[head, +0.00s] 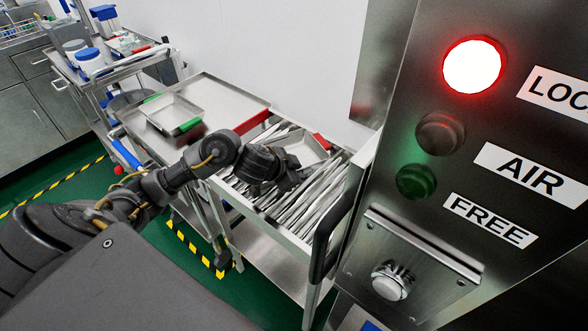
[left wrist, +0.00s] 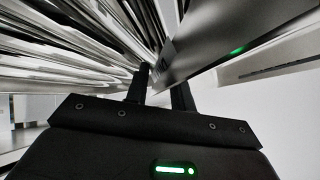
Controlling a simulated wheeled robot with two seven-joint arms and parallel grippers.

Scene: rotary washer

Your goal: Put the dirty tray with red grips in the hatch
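A metal tray (head: 302,150) with red grips lies on the slatted rack of the cart in the head view. One red grip (head: 321,141) shows at its right end and a red piece (head: 253,125) at the left. My left gripper (head: 287,183) is at the near edge of this tray and hides part of it. In the left wrist view the two fingers (left wrist: 163,88) stand apart, with a grey metal sheet edge close to their tips. I cannot tell whether they touch it. The hatch opening does not show clearly. My right gripper is out of view.
A tray with green grips (head: 175,115) rests on the flat left part of the cart. A steel control panel (head: 470,200) with a lit red lamp (head: 472,66) stands close on the right. A black handle (head: 330,240) sticks out beside the rack. Another cart (head: 110,65) stands behind left.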

